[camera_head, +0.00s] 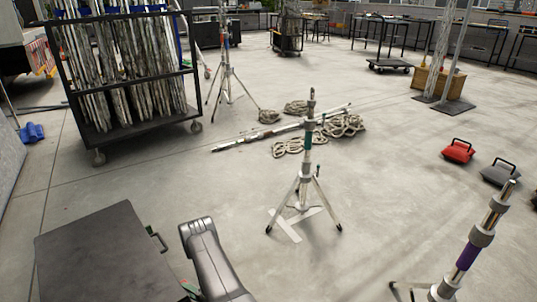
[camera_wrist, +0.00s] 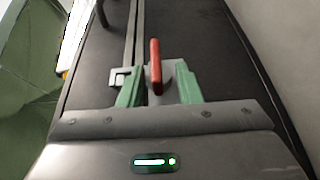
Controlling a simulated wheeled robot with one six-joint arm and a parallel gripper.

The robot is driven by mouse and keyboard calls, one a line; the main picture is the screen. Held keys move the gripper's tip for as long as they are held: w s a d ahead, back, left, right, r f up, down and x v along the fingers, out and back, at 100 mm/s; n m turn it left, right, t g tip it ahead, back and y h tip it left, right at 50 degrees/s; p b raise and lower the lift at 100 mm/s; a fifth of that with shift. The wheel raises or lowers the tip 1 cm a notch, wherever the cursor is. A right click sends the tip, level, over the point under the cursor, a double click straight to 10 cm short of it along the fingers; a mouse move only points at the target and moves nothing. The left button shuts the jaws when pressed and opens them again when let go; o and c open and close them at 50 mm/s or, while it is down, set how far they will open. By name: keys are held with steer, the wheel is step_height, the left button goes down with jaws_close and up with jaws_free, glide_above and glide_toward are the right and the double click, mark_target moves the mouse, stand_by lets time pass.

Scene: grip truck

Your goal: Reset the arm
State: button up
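My gripper (camera_wrist: 157,82) shows in the wrist view with two green fingers standing apart. A red lever or handle (camera_wrist: 155,62) on a small grey plate shows between and just beyond the fingers. I see gaps on both sides of it, so the gripper does not look shut on it. In the head view my arm link reaches in at the bottom, beside a dark flat-topped case (camera_head: 95,255). Only a bit of green shows by the arm there, and the fingers are mostly hidden.
A tripod stand (camera_head: 303,185) stands on the floor ahead, with coiled rope (camera_head: 343,125) behind it. Another stand with a purple band (camera_head: 468,255) is at the lower right. A rack of poles (camera_head: 130,75) stands at the left. Red (camera_head: 458,151) and grey (camera_head: 498,173) weights lie right.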

steer(key=shift+d+r+h, duration=0.15)
steer(key=shift+r+h, duration=0.15)
steer(key=shift+h, duration=0.2)
steer(key=shift+w+r+m+g+h, duration=0.15)
steer(key=shift+m+g+h, duration=0.15)
steer(key=shift+g+h, duration=0.25)
steer(key=shift+s+r+m+g+h, duration=0.1)
steer(key=shift+r+m+g+h, duration=0.15)
steer(key=shift+g+h, duration=0.3)
steer(key=shift+w+r+m+g+h, duration=0.1)
steer(key=shift+m+g+h, duration=0.3)
steer(key=shift+h, duration=0.3)
